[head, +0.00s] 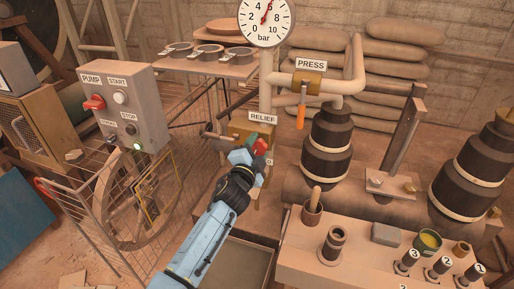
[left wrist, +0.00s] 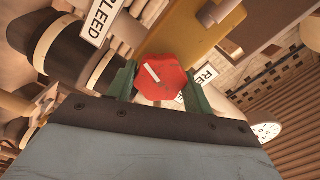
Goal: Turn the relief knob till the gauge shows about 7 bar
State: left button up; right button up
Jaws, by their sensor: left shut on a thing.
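In the left wrist view the red knob (left wrist: 158,72) carries a white pointer line. My left gripper (head: 250,153) is shut on the knob, with one green finger on each side of it in the left wrist view (left wrist: 160,92). My right gripper is not in view.
A brass block (head: 240,131) is behind the knob. An orange-handled PRESS valve (head: 301,110) hangs to the right. The grey pump box (head: 120,105) and a wire guard around a wheel (head: 120,205) stand left. A bench (head: 300,262) with fittings is at front right.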

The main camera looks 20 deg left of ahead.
pick_arm(q)
jog(key=shift+m, duration=0.4)
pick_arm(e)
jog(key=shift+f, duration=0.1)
pick_arm(q)
jog(key=o, duration=1)
jog(key=shift+s, duration=0.2)
jog(key=s+p, duration=0.1)
jog(key=s, duration=0.5)
jog(key=s+p, duration=0.2)
jog(key=s, duration=0.5)
jog(key=shift+a, duration=0.2)
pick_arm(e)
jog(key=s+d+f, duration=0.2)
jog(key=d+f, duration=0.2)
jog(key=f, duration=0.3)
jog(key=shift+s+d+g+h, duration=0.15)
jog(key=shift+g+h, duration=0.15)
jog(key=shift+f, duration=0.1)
